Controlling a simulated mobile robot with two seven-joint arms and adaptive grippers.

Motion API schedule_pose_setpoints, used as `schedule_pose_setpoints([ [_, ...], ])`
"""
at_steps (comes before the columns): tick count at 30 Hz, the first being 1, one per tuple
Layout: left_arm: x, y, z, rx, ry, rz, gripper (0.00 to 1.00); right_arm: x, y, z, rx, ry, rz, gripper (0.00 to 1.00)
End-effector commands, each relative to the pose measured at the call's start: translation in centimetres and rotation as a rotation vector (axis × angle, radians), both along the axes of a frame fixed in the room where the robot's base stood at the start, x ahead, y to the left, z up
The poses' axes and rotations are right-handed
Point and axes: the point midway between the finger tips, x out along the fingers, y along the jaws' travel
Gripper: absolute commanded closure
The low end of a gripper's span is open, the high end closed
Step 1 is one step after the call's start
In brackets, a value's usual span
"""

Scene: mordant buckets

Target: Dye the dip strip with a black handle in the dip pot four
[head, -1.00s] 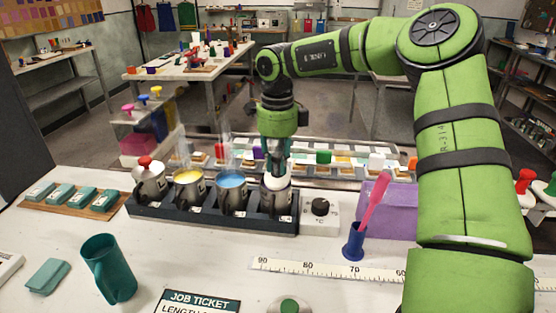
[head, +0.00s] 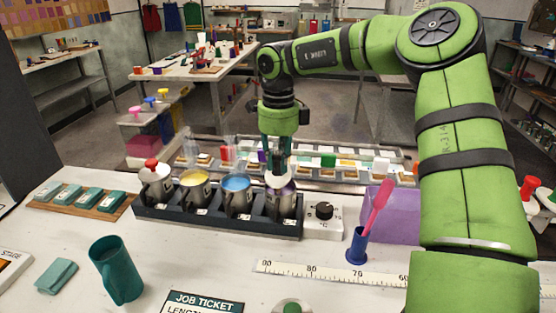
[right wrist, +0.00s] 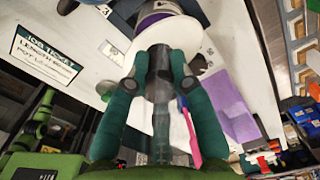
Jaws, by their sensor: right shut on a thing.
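Dip pot four (head: 286,207) is the rightmost of the metal pots in the dark rack. My right gripper (head: 277,171) is over it, pointing down. In the right wrist view my right gripper (right wrist: 161,60) is shut on a dark upright knob or handle (right wrist: 160,64) above a white disc (right wrist: 193,42), apparently a lid. The white disc (head: 279,181) is at the mouth of pot four; purple (right wrist: 155,17) shows beyond its edge. I cannot tell whether disc and pot touch. I cannot make out a separate black-handled dip strip. My left gripper is out of view.
Pot one has a white lid with a red knob (head: 151,162); the yellow pot (head: 194,190) and blue pot (head: 236,190) are open. A dial box (head: 323,218) stands right of the rack. A blue cup (head: 356,247) holds a pink-handled tool. A teal mug (head: 116,270) stands front left.

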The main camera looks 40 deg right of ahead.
Motion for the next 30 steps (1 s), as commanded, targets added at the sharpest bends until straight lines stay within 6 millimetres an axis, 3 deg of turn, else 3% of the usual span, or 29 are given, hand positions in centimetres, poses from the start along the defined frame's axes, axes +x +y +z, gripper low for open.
schedule_pose_setpoints([
  [24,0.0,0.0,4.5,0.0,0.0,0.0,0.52,-0.3,-0.3,6.1,-0.001,-0.001,0.0,1.0],
  [30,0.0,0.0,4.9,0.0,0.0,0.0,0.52,-0.4,-0.3,6.6,-0.001,0.001,0.0,1.0],
])
